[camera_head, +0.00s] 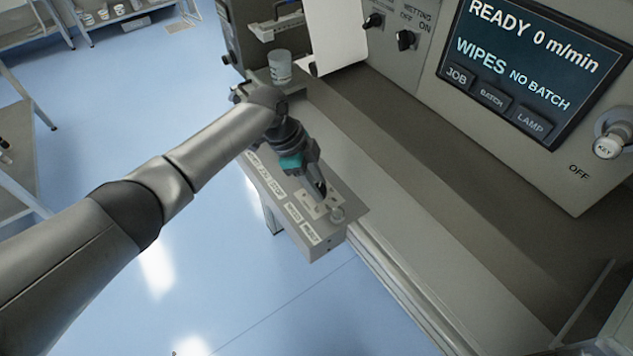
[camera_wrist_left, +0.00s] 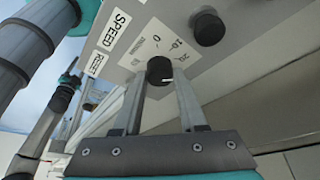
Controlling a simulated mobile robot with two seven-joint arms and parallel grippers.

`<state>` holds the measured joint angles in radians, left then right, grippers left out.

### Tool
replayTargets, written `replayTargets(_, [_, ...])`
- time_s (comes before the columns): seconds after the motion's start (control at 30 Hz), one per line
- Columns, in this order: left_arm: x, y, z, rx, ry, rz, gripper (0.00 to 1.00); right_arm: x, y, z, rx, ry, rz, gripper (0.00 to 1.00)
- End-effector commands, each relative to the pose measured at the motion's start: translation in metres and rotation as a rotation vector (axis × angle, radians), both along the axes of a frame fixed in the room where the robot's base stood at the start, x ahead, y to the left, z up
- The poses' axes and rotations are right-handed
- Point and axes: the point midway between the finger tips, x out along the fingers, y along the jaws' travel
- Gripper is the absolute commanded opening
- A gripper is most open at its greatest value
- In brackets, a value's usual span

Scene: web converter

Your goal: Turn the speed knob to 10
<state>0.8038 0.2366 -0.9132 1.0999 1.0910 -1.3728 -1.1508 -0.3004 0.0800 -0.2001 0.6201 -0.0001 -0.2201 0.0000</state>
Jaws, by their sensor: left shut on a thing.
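The speed knob (camera_wrist_left: 160,70) is a small black round knob on a white dial plate (camera_wrist_left: 150,42) with the marks 0, 10 and 20, beside a SPEED label (camera_wrist_left: 115,30). A thin white line shows on its lower right side; I cannot tell exactly which mark it belongs to. My left gripper (camera_head: 320,190) reaches down to the panel box (camera_head: 325,240). Its fingers (camera_wrist_left: 161,82) stand on both sides of the knob and are shut on it. In the head view the fingers largely hide the knob. My right gripper is in neither view.
Another dark knob (camera_wrist_left: 208,28) sits close beside the dial. The screen (camera_head: 530,65) reads READY 0 m/min, WIPES, NO BATCH. A key switch (camera_head: 608,146) at OFF is at the right. A cup (camera_head: 280,66) stands behind my wrist.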

Motion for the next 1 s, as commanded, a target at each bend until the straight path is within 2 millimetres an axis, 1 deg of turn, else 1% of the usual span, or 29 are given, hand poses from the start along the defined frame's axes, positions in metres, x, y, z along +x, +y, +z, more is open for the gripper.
replayTargets(0.17, [0.0,0.0,0.001,0.0,0.0,0.013,0.0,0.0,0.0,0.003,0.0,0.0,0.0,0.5])
replayTargets(0.37, [-0.001,0.0,0.003,0.0,0.002,0.084,0.0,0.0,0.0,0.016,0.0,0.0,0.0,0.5])
replayTargets(0.57, [-0.003,0.001,0.004,0.001,0.002,0.225,0.0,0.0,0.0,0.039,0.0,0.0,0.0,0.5])
replayTargets(0.8, [-0.004,0.0,0.005,0.001,0.003,0.432,0.0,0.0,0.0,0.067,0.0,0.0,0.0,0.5])
replayTargets(1.0, [-0.004,0.0,0.004,0.001,0.002,0.585,0.0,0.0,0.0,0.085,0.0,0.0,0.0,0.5])
